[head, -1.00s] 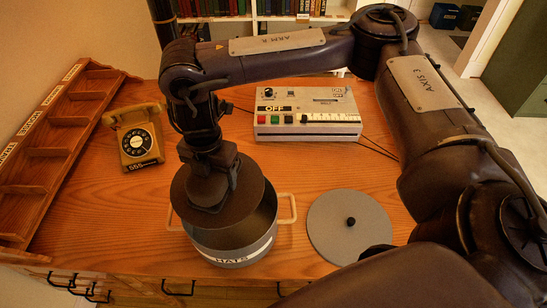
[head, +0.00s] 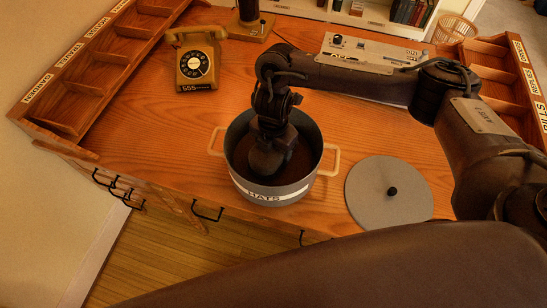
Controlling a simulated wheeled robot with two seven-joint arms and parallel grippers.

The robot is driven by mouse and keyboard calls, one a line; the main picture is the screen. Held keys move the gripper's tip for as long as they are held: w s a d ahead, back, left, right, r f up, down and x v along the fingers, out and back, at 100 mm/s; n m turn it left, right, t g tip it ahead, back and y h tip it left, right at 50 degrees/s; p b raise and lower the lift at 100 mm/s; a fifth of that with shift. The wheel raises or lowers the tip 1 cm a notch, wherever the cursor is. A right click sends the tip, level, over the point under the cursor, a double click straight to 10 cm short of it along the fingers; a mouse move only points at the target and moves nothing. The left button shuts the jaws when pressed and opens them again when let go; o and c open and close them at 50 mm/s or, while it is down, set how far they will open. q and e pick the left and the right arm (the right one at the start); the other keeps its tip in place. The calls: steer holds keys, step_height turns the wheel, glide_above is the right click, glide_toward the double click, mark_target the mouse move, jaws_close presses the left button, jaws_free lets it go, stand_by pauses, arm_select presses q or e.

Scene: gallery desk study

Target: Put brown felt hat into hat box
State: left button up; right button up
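The hat box (head: 317,176) is a round grey open tub with a white HATS label and two pale side handles. It stands near the desk's front edge. My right gripper (head: 268,160) reaches down inside it, its fingertips hidden. The brown felt hat (head: 297,162) is inside the box, dark and partly covered by the gripper. I cannot see whether the fingers still hold it. The grey round lid (head: 372,200) with a black knob lies flat on the desk, right of the box. My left gripper is not in view.
A yellow rotary telephone (head: 195,65) stands at the back left. A wooden compartment rack (head: 85,65) lines the left side and another (head: 497,75) the right. A pale control box (head: 372,52) lies behind my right arm. The desk between telephone and hat box is clear.

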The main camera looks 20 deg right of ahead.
step_height(320, 180, down, 3)
steer(key=shift+s+b, duration=0.1)
steer(key=shift+b, duration=0.4)
steer(key=shift+f, duration=0.25)
steer(key=o, duration=1)
steer(key=shift+f, duration=0.15)
steer(key=shift+o, duration=0.2)
step_height(320, 180, up, 11)
steer(key=p, duration=0.2)
steer(key=shift+p, duration=0.4)
steer(key=shift+r, duration=0.7)
